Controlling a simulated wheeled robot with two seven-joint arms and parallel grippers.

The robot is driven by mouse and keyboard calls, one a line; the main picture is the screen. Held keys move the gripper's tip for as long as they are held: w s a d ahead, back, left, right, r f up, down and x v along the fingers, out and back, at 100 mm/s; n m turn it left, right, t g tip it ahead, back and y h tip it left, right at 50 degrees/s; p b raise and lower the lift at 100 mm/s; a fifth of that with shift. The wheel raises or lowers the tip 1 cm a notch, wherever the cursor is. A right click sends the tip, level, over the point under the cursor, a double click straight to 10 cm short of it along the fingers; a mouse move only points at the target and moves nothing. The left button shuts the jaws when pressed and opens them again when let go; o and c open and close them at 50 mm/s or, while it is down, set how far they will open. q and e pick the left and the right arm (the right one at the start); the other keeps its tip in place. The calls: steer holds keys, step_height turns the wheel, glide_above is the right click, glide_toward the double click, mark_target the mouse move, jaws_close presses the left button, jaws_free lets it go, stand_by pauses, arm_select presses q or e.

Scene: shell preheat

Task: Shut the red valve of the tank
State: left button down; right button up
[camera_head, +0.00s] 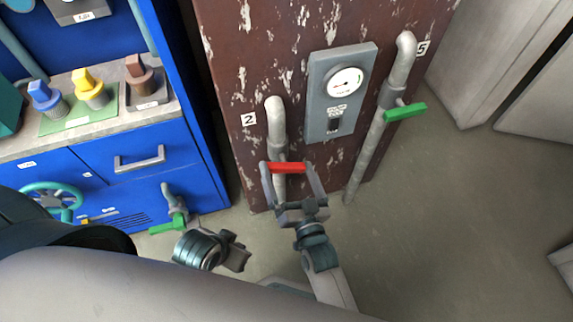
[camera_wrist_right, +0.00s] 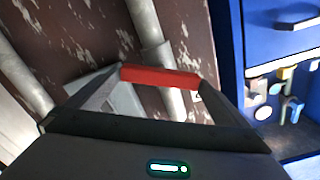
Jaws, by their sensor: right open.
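The red valve handle (camera_head: 288,168) sits on the grey pipe marked 2, on the front of the rust-brown tank (camera_head: 233,60). The handle lies crosswise to the pipe. My right gripper (camera_head: 286,166) is open, with one finger at each end of the handle. In the right wrist view the red handle (camera_wrist_right: 160,78) spans the gap between the two fingertips; I cannot tell whether they touch it. My left gripper (camera_head: 236,252) shows low in the head view, away from the valve; its jaw opening cannot be made out.
A green-handled valve (camera_head: 405,111) is on the pipe marked 5, right of the gauge panel (camera_head: 340,90). A blue cabinet (camera_head: 150,165) stands left, with colored knobs on top, a teal handwheel (camera_head: 52,200) and a low green valve handle (camera_head: 168,225).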

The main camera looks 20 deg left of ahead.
arm_select(q)
steer(key=shift+d, duration=0.1)
arm_select(e)
steer(key=shift+x, duration=1.05)
steer(key=shift+c, duration=0.6)
steer(key=c, duration=0.6)
steer(key=shift+r+n+p, duration=0.2)
steer(key=shift+n+p, duration=0.7)
steer(key=n+p, duration=0.1)
steer(key=n, duration=0.2)
steer(key=shift+s+a+f+n+p, duration=0.1)
steer(key=shift+a+f+n+p, duration=0.05)
steer(key=shift+n+p, duration=0.25)
arm_select(q)
step_height(320, 180, down, 7)
steer(key=a+g, duration=0.1)
steer(key=shift+a, duration=0.2)
steer(key=shift+r, duration=0.1)
